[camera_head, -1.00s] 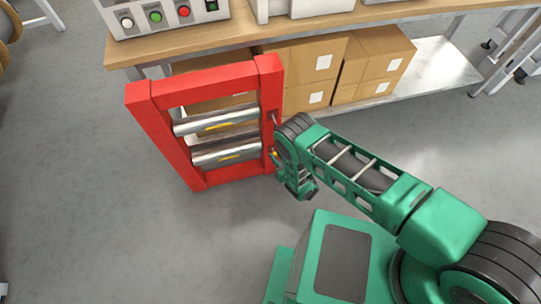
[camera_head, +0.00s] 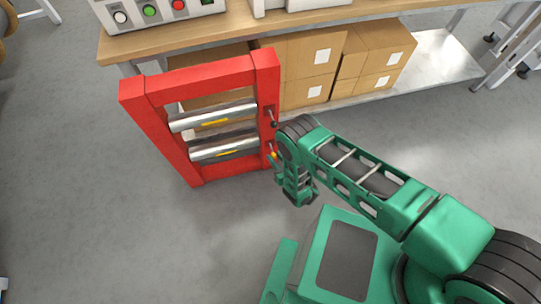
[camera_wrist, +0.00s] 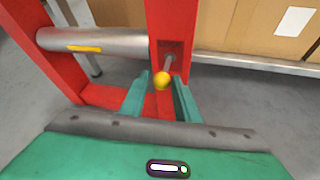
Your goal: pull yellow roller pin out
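The yellow roller pin has a round yellow knob (camera_wrist: 162,81) on a grey shaft that enters a slot in the right post of a red frame (camera_head: 133,97). In the head view the yellow knob (camera_head: 273,155) shows small beside that post. My gripper (camera_wrist: 161,88) is open, with one green finger on each side of the knob and a visible gap to it. The fingers are mostly hidden in the head view by my wrist. A lower metal roller (camera_head: 224,149) and an upper roller (camera_head: 212,116) span the frame, each with a yellow mark.
A second pin with a dark knob (camera_head: 273,123) sticks out of the post above the yellow one. A wooden bench (camera_head: 170,36) with cardboard boxes (camera_head: 375,65) on its lower shelf stands behind the frame. Grey floor is free to the left and in front.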

